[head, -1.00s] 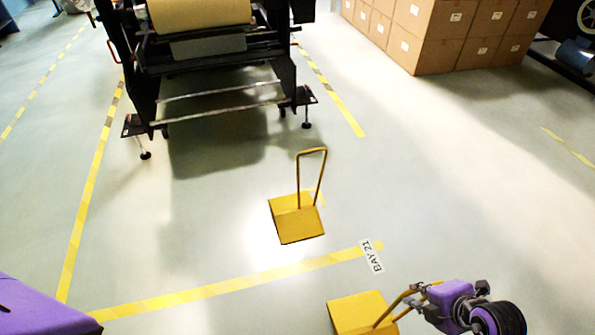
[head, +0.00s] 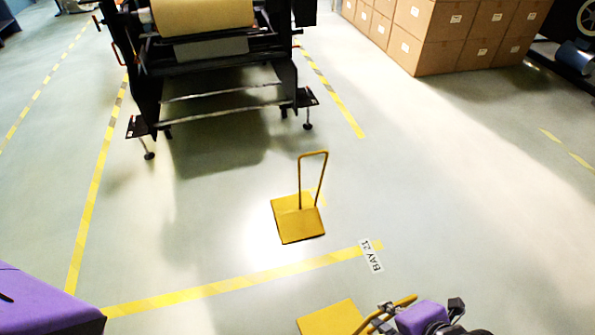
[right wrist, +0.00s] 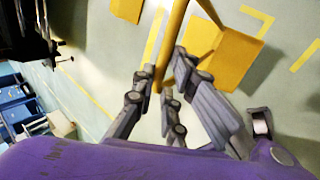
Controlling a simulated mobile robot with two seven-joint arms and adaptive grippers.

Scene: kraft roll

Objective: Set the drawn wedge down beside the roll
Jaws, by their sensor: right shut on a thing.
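The kraft roll (head: 203,17) sits in a dark machine frame at the top left of the head view. A yellow wedge with a looped handle (head: 297,222) stands on the floor in the middle of the head view. A second yellow wedge (head: 328,318) is at the bottom edge, partly cut off. My right gripper (head: 383,313) is shut on its tube handle. In the right wrist view, the fingers (right wrist: 165,80) close around the yellow handle, with a yellow plate (right wrist: 226,48) beyond. I cannot tell whether the held wedge touches the floor. My left gripper is out of view.
Yellow floor tape (head: 235,284) with a BAY 21 label (head: 370,255) crosses in front of the machine. Stacked cardboard boxes (head: 440,40) stand at the top right. The floor between the standing wedge and the machine is clear, as is the floor to the right.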

